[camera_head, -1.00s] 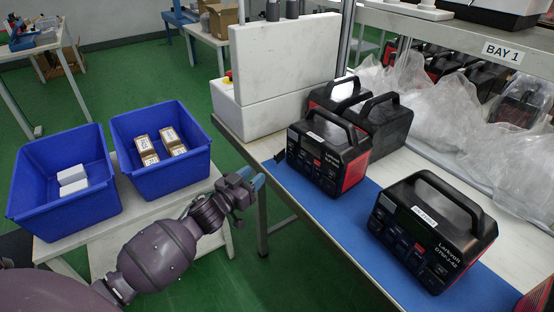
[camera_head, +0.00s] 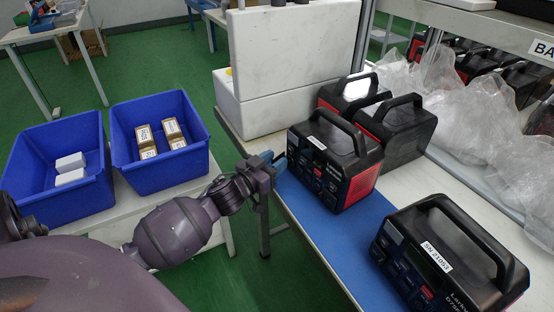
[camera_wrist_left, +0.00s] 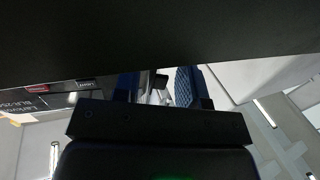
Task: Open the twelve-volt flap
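The black power station (camera_head: 340,155) with red side panels stands on the blue mat, its front panel facing lower left. A second power station (camera_head: 450,255), labelled SN 21053, stands nearer at the lower right. The twelve-volt flap cannot be made out among the small panel details. My left gripper (camera_head: 278,163) is just left of the farther station's front panel; whether they touch cannot be told. In the left wrist view its blue fingers (camera_wrist_left: 158,88) are apart, with a small dark piece (camera_wrist_left: 160,80) showing between them, unclear what. My right gripper is out of view.
Blue bins (camera_head: 60,170) and (camera_head: 160,135) with small boxes stand on a side table at left. A white block (camera_head: 290,60) stands behind the farther station, and more stations (camera_head: 400,130) stand beside it. Plastic bags (camera_head: 470,120) line the right. The blue mat (camera_head: 310,225) is partly bare.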

